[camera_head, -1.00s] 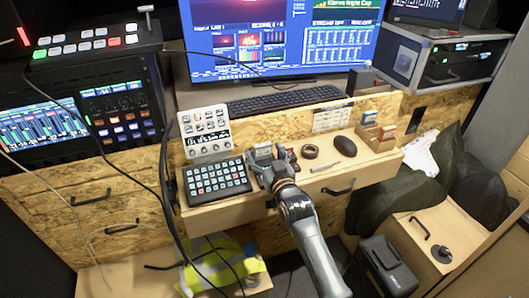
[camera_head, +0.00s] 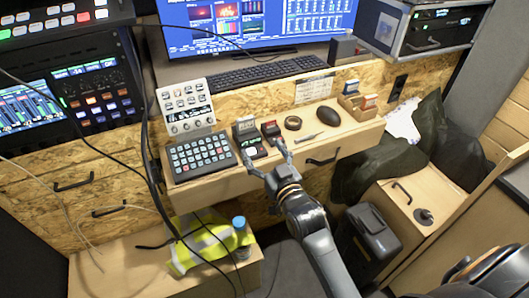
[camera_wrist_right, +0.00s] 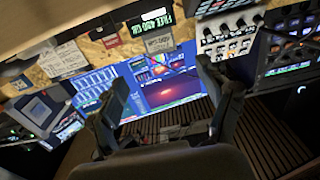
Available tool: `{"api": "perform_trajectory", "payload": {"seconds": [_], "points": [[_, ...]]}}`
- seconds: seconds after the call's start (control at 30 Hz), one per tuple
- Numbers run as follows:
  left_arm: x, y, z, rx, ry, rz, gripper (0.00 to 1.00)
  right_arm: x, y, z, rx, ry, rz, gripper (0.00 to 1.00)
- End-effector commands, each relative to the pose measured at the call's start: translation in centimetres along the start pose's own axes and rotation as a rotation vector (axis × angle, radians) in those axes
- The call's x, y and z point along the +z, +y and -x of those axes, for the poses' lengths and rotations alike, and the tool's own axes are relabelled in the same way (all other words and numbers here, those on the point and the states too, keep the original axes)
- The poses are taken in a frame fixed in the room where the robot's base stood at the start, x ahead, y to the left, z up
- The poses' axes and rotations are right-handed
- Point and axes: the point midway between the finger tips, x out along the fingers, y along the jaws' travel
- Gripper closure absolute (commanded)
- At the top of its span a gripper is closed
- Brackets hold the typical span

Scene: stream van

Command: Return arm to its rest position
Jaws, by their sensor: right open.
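My right arm (camera_head: 322,243) reaches up from the bottom of the head view. Its gripper (camera_head: 265,156) is open, with its fingers spread and nothing visible between them. It is at the front of the wooden drawer-top shelf (camera_head: 225,180), just in front of a small dark device (camera_head: 249,139) and a red-topped item (camera_head: 270,130). Whether a fingertip touches either cannot be told. The wrist view shows both dark fingers apart, with an empty gap (camera_wrist_right: 163,78) between them and the monitor (camera_wrist_right: 170,92) beyond. My left gripper does not show.
A keypad (camera_head: 200,156) lies left of the gripper. A tape roll (camera_head: 292,122), a mouse (camera_head: 327,116) and a card box (camera_head: 357,106) lie right. Below are a hi-vis vest (camera_head: 208,243), a blue-capped bottle (camera_head: 240,228) and a black case (camera_head: 372,235). Cables hang at left.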

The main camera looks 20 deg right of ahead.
Motion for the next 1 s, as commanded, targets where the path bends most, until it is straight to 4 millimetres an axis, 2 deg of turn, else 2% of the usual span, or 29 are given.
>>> {"api": "perform_trajectory", "payload": {"seconds": [0.13,0.5,0.57,0.67,0.77,0.9,1.0], "points": [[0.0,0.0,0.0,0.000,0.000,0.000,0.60,0.0,0.0,0.6,0.000,0.000,0.000,0.22],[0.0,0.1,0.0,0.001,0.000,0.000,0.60,0.0,0.0,0.6,0.000,-0.001,0.000,0.22],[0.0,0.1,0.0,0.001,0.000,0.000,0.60,0.3,0.0,0.8,-0.001,-0.016,0.002,0.22],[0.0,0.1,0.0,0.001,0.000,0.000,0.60,1.8,-0.2,1.9,-0.008,-0.097,0.008,0.22],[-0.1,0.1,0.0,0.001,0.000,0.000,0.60,4.6,-0.4,4.4,-0.021,-0.257,0.019,0.22],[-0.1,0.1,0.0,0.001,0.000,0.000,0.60,9.1,-0.8,10.1,-0.043,-0.548,0.042,0.22],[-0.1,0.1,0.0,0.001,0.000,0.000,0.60,11.2,-0.9,14.4,-0.057,-0.728,0.058,0.22]]}}
